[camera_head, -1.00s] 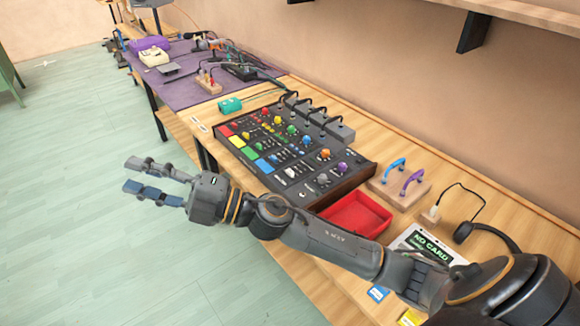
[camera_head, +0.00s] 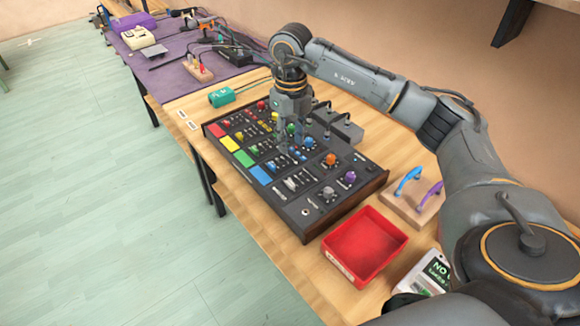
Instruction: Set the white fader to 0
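The mixer panel (camera_head: 250,190) is a dark box with coloured knobs, pads and faders. The white fader (camera_head: 291,184) appears as a small pale cap on the front part of the panel, between the blue pad (camera_head: 261,174) and the grey knob (camera_head: 328,193). My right gripper (camera_head: 290,148) points down over the middle of the panel, behind the white fader in the picture. Its fingers blend with the dark panel, so their opening and any contact are unclear. It hides some knobs and sliders. My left gripper is not in view.
A red tray (camera_head: 366,246) stands right of the panel. A wooden block with blue and purple handles (camera_head: 412,196) is behind it. A teal box (camera_head: 222,97) sits beyond the panel's far left end. Grey pedals (camera_head: 345,129) stand along the back. The floor at left is clear.

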